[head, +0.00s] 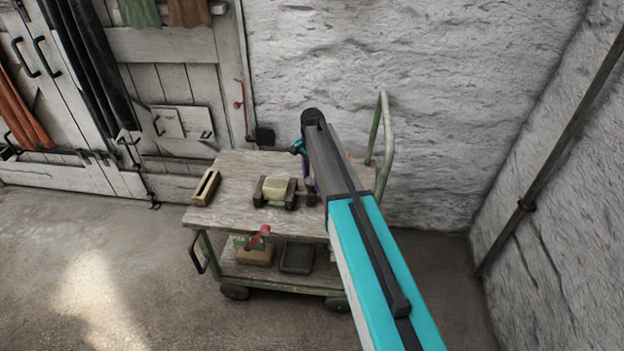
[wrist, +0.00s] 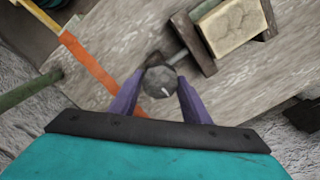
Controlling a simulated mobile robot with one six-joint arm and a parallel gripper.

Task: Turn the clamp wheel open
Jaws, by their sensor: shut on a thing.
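The clamp wheel (wrist: 160,82) is a round grey knob in the wrist view, on a short shaft at the end of the clamp. My gripper (wrist: 158,88) has purple fingers, one on each side of the wheel, and is shut on it. The clamp (head: 261,191) has dark jaws on the cart top and holds a pale block (head: 276,186), which also shows in the wrist view (wrist: 232,27). In the head view my arm hides the wheel and most of my gripper.
The wooden cart top (head: 235,215) carries a slotted wooden block (head: 206,187) at its left. A green handle (head: 387,140) rises at the cart's right end. An orange strip (wrist: 92,65) lies beside the wheel. A black tray (head: 297,257) sits on the lower shelf. Rough walls stand behind and right.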

